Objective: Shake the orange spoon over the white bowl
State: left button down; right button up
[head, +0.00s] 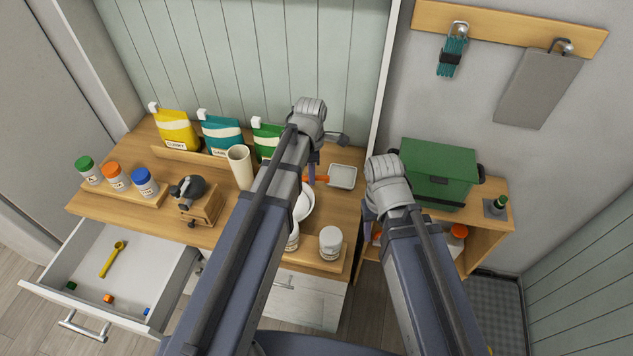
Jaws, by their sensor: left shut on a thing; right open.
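The orange spoon (321,179) shows as a small orange strip beside the fingers of my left gripper (311,180). That gripper is shut on the spoon; my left arm hides part of it. The white bowl (305,205) stands on the wooden worktop just below the spoon in the picture, its left side hidden by my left arm. I cannot tell whether the spoon is directly above the bowl. My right gripper (369,226) is open, to the right of the bowl near the worktop's right end; its fingers are partly hidden.
A grey square tray (343,176) and a white jar (330,243) are near the bowl. A cream cylinder (240,167), a grinder (198,203), food bags (221,134) and lidded jars (117,177) stand leftward. An open drawer (113,275) juts out front left. A green box (438,172) stands right.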

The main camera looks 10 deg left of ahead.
pick_arm(q)
jog(key=a, duration=0.3)
jog(key=shift+a, duration=0.15)
jog(key=shift+d, duration=1.75)
jog(key=shift+d, duration=0.1)
jog(key=shift+d, duration=0.9)
jog(key=shift+a, duration=0.75)
jog(key=shift+d, duration=0.35)
jog(key=shift+a, duration=0.9)
jog(key=shift+d, duration=0.25)
